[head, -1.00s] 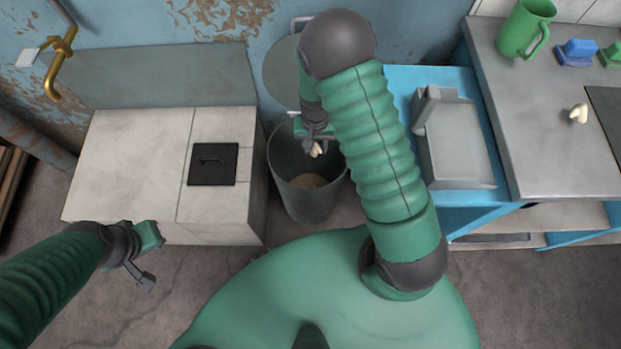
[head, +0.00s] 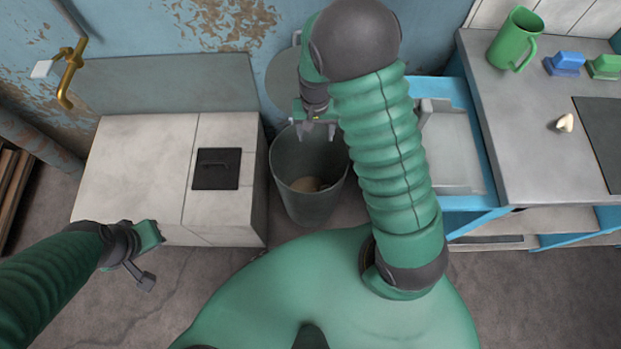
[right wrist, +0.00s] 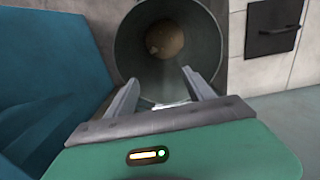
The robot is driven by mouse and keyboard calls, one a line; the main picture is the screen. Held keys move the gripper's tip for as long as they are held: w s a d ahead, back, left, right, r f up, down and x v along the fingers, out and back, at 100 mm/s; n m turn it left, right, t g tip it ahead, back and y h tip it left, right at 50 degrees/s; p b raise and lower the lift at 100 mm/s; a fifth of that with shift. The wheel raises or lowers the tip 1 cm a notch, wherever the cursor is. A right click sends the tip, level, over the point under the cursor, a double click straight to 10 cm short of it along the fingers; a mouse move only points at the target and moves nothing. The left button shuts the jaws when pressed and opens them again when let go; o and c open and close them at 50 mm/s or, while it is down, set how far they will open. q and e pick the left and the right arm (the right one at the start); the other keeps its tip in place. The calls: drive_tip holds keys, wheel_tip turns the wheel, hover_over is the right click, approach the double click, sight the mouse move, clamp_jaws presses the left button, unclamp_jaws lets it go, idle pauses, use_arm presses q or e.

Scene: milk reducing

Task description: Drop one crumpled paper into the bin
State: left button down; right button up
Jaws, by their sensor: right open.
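The grey bin (head: 312,205) stands on the floor beside the white tiled block; its round opening also shows in the right wrist view (right wrist: 205,45). My right gripper (head: 318,130) is open over the bin's far part, and its spread fingers show in the right wrist view (right wrist: 160,80). No paper shows clearly between them; a small pale patch near their base is unclear. The bin's bottom is brownish with a small pale spot, too small to identify. One crumpled paper (head: 565,123) lies on the metal counter at right. My left gripper (head: 154,262) is open and empty at lower left.
The tiled block (head: 135,165) with a black hatch (head: 215,169) borders the bin on the left. A blue-framed unit with a grey sink (head: 455,150) is at right. The counter holds a green mug (head: 515,42) and blue and green objects (head: 565,64).

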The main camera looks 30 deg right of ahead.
wheel_tip(320, 180, up, 5)
drive_tip(key=shift+r+p, duration=0.2)
drive_tip(key=shift+p, duration=0.35)
